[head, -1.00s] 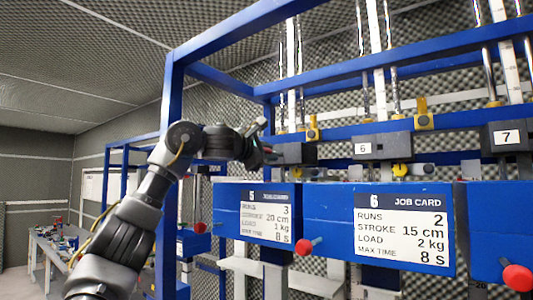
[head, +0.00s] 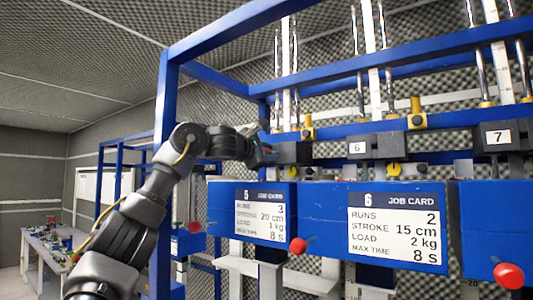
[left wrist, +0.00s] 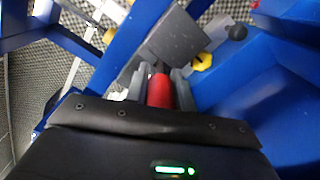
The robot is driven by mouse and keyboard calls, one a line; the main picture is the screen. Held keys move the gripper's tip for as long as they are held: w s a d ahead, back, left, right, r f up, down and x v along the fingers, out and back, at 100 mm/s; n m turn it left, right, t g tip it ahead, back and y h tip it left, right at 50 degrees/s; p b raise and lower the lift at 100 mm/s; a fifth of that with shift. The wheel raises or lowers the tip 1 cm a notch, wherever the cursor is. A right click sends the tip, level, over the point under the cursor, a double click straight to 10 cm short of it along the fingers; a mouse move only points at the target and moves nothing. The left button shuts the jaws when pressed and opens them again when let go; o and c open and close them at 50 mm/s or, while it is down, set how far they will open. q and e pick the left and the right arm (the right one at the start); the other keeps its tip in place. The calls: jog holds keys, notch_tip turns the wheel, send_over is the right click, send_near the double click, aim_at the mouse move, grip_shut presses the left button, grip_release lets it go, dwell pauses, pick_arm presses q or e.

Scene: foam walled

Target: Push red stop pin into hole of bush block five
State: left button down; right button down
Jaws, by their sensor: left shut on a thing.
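My left gripper (head: 264,153) reaches in from the left to the dark bush block of station five (head: 293,151). In the left wrist view its fingers (left wrist: 160,86) are shut on the red stop pin (left wrist: 160,92). The pin's front end points at the dark grey block (left wrist: 177,40). Whether the tip is touching the block or inside its hole cannot be told, as the tip and hole are hidden. In the head view the pin is hidden by the gripper. My right gripper is not in view.
Blue panels carry job card 5 (head: 262,215) and job card 6 (head: 397,227) below the blocks, with red knobs (head: 298,245) at their lower edges. Block six (head: 377,146) stands to the right. A blue frame post (head: 164,170) stands close behind my arm.

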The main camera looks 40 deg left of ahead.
pick_arm(q)
jog(key=shift+w, duration=1.05)
jog(key=c, duration=1.6)
grip_release()
jog(key=shift+r, duration=0.1)
jog(key=o, duration=0.5)
jog(key=shift+s+f+b, duration=0.2)
jog(key=shift+s+b, duration=0.15)
jog(key=shift+b, duration=0.1)
jog(key=s+b, duration=0.5)
jog(key=s, duration=0.5)
jog(key=shift+r, duration=0.2)
jog(key=shift+s, duration=0.1)
